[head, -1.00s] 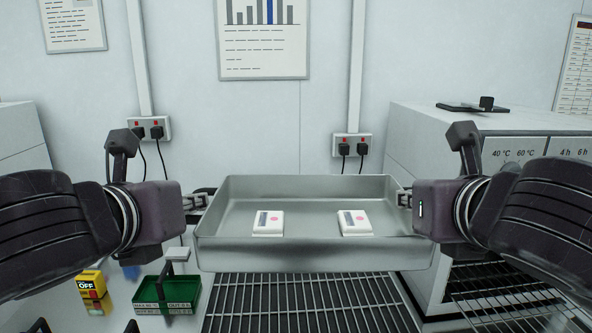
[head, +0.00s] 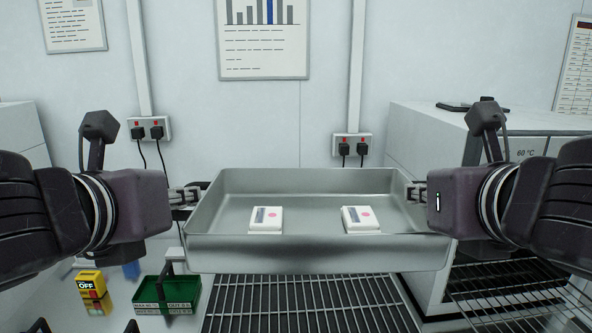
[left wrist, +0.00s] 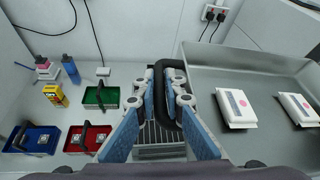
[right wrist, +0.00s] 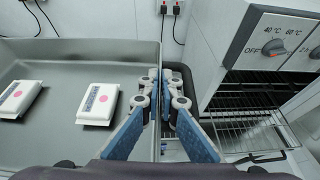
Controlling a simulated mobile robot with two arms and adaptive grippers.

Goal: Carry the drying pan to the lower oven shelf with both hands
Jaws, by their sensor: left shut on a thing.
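The drying pan (head: 320,255) is a grey metal tray, held roughly level in the middle of the head view.
A wire rack (head: 300,300) lies below the pan. A green tray (head: 180,302) and a yellow box (head: 91,290) stand at lower left. Red (left wrist: 84,140) and blue (left wrist: 32,140) trays show in the left wrist view. Sockets with plugged cables are on the wall behind.

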